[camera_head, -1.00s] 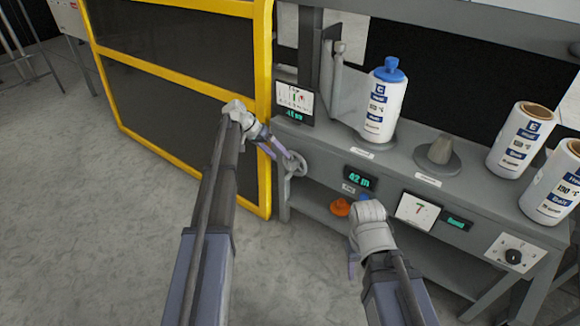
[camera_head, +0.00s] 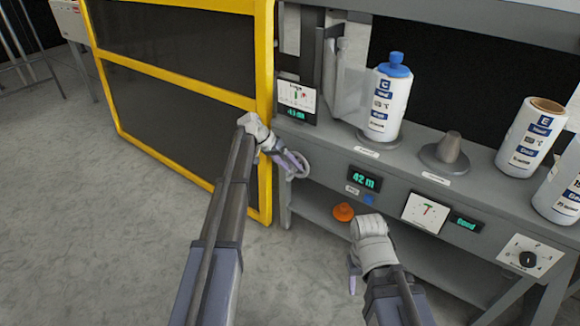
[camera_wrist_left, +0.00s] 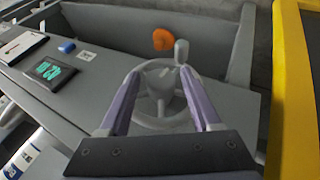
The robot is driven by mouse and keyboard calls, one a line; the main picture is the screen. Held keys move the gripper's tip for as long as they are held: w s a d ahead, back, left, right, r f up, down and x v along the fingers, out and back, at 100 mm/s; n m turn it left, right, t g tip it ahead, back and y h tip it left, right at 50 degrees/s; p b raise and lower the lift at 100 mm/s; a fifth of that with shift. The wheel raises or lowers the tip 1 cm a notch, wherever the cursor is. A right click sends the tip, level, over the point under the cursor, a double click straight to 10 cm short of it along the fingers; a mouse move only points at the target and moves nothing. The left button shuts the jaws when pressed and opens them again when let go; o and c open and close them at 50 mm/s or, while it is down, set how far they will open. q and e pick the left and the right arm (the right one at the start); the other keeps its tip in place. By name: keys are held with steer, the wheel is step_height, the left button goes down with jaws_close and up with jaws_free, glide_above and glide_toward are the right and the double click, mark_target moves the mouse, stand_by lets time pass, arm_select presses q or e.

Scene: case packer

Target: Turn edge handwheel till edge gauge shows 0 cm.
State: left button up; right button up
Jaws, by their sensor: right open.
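The grey handwheel (camera_head: 305,166) is on the left end of the bench front, partly covered by my left gripper (camera_head: 292,163). In the left wrist view the handwheel (camera_wrist_left: 160,84) lies between the spread fingers of my left gripper (camera_wrist_left: 160,92), with its upright crank knob (camera_wrist_left: 182,52) at the far rim. The fingers are apart; contact with the rim cannot be told. A gauge panel (camera_head: 297,95) with a small picture and green digits stands above the wheel; its title and reading are too small to read surely. My right gripper (camera_head: 353,278) is open and empty, low before the bench.
A display reading 42 m (camera_head: 364,179) is right of the wheel. A yellow guard frame (camera_head: 264,120) is close on the left.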

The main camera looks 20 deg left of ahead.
arm_select(q)
jaws_close()
stand_by(0.3)
steer(key=shift+f, duration=0.1)
steer(key=shift+w+a+f+h+b, duration=0.15)
steer(key=shift+h+b, duration=0.15)
steer(key=shift+b, duration=0.4)
steer(key=n+h+b, duration=0.1)
steer(key=h+b, duration=0.2)
steer(key=b, duration=0.3)
steer(key=f+n+g+h+b, duration=0.1)
steer(key=h+b, duration=0.2)
steer(key=b, duration=0.3)
steer(key=n+h+b, duration=0.1)
steer(key=h+b, duration=0.3)
steer(key=b, duration=0.2)
steer(key=shift+a+f+g, duration=0.25)
steer(key=shift+g, duration=0.05)
steer(key=shift+r+n+h+b, duration=0.2)
steer(key=shift+n+h+b, duration=0.2)
steer(key=shift+h+b, duration=0.45)
steer(key=shift+r, duration=0.1)
steer(key=shift+o, duration=1.1)
jaws_free()
